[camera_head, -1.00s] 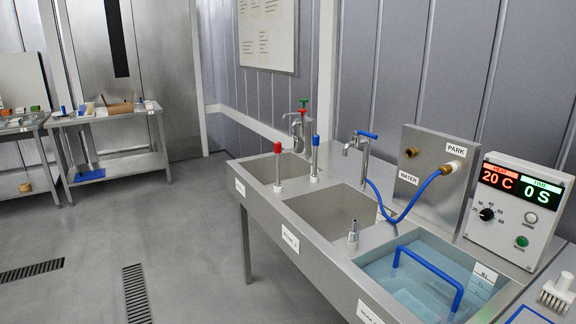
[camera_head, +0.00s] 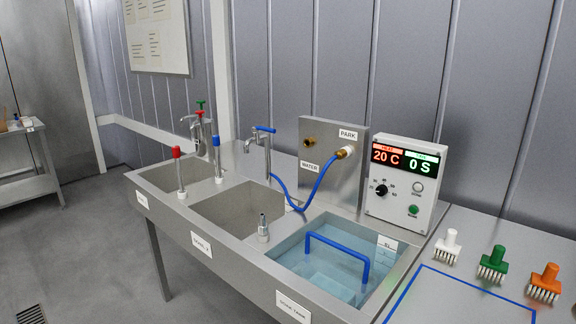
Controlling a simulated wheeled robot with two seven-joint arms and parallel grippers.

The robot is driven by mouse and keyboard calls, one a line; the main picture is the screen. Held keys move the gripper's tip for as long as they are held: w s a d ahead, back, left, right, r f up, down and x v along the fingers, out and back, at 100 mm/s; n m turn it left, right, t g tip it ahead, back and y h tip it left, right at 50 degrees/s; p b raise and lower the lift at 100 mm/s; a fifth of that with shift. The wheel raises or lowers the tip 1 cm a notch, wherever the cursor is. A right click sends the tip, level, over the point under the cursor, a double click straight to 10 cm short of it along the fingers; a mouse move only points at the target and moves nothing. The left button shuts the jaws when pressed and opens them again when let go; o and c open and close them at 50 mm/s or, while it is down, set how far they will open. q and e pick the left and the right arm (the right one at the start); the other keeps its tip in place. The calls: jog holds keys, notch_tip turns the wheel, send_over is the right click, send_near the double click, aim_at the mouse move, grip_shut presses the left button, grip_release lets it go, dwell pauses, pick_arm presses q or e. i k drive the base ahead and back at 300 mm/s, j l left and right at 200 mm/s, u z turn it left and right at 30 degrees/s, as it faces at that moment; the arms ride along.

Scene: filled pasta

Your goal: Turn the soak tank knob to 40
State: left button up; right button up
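The soak tank (camera_head: 294,307) is the nearest basin of the steel sink unit, labelled at its front and filled with bluish water. A blue handle (camera_head: 338,245) stands up out of the water. The control box (camera_head: 399,207) stands behind the tank's right end. Its red display reads 20 C and its other display reads 0 S. The black knob (camera_head: 381,190) is on the box's face with a ring of small marks; its pointer is too small to read surely. Neither of my grippers shows in the head view.
White (camera_head: 447,245), green (camera_head: 493,264) and orange (camera_head: 545,282) brushes stand right of the tank beside a blue-outlined area (camera_head: 459,308). A blue hose (camera_head: 309,202) hangs from the PARK panel (camera_head: 331,150). Floor left of the sinks is clear.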

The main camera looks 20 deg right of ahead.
aim_at(382, 190)
jog(key=z, duration=1.25)
